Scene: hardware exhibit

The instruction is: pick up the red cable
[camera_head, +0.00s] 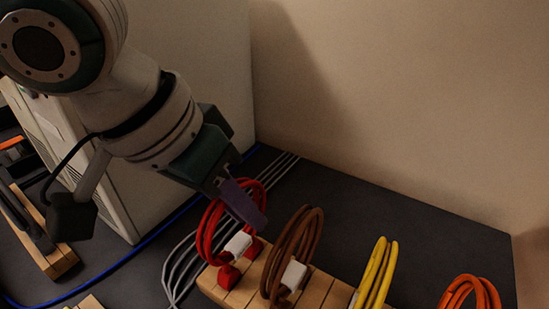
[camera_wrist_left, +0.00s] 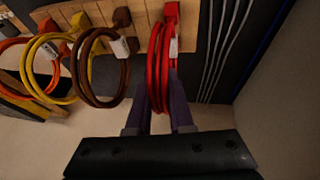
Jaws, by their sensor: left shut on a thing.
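The red cable (camera_head: 208,235) is a coiled loop with a white tag and a red plug, standing at the left end of a wooden slotted rack (camera_head: 319,288). It also shows in the left wrist view (camera_wrist_left: 157,62). My left gripper (camera_head: 250,200) reaches down from the upper left to the top of the coil. In the left wrist view its purple fingers (camera_wrist_left: 160,98) are on either side of the red loop, shut on it. The red plug (camera_wrist_left: 171,12) still appears at the rack. My right gripper is not in view.
A brown cable coil (camera_head: 292,252) stands close to the right of the red one. Yellow (camera_head: 376,272) and orange (camera_head: 470,293) coils stand farther right. A pale cabinet (camera_head: 200,60) rises behind my left arm. Grey cables (camera_head: 180,262) and a blue cable (camera_head: 150,262) lie on the dark surface.

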